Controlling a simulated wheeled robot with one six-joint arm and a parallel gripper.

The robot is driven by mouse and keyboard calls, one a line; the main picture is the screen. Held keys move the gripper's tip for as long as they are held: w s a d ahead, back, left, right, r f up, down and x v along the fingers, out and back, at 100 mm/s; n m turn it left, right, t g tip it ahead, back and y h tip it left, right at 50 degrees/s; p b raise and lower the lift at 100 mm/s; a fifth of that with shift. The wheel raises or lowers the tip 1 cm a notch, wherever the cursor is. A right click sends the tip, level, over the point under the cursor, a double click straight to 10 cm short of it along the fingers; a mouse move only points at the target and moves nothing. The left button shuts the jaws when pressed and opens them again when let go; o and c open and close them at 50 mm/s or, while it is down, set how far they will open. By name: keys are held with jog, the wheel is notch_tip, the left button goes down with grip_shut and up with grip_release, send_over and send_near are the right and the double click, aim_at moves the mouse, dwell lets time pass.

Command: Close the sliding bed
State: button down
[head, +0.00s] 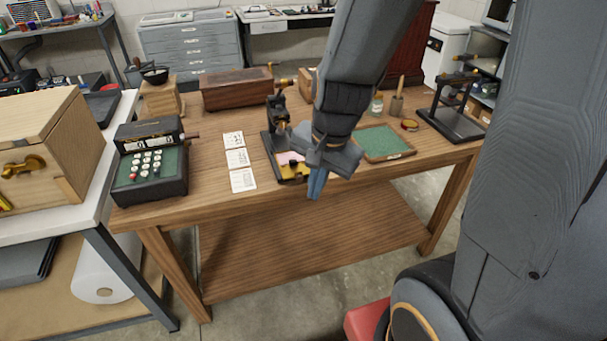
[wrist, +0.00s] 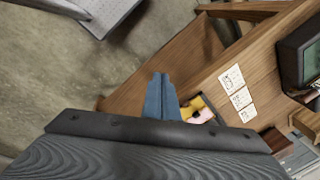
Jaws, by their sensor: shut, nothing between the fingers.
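A small dark press (head: 272,145) stands on the wooden table, left of my arm. Its yellow bed (head: 297,174) sits low at the press's front, near the table's front edge, with something pink on it. In the wrist view the yellow bed (wrist: 191,104) shows just right of my fingers, with a small dark part and the pink piece. My gripper (head: 316,186) is shut and empty, its blue fingers pointing down in front of the bed. It also shows in the wrist view (wrist: 160,88). I cannot tell whether the fingers touch the bed. My wrist hides the press's right side.
Three printed cards (head: 238,158) lie left of the press, beside a dark keyed machine (head: 150,160). A green-lined tray (head: 384,143) lies right, with a jar (head: 376,104) behind it. Another dark stand (head: 455,118) is at the right end. Floor before the table is open.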

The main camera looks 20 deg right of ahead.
jog(key=w+m+p, duration=0.2)
jog(key=w+m, duration=0.1)
jog(key=m, duration=0.7)
jog(key=m+t+b, duration=0.2)
jog(key=m+b, duration=0.3)
jog(key=m, duration=1.1)
send_near(304, 176)
notch_tip(304, 176, down, 5)
jog(key=s+a, duration=0.2)
jog(key=s, duration=0.1)
jog(key=shift+w+a+h, duration=0.1)
jog(key=shift+w+h, duration=0.2)
jog(key=shift+w, duration=0.5)
jog(key=shift+p, duration=0.3)
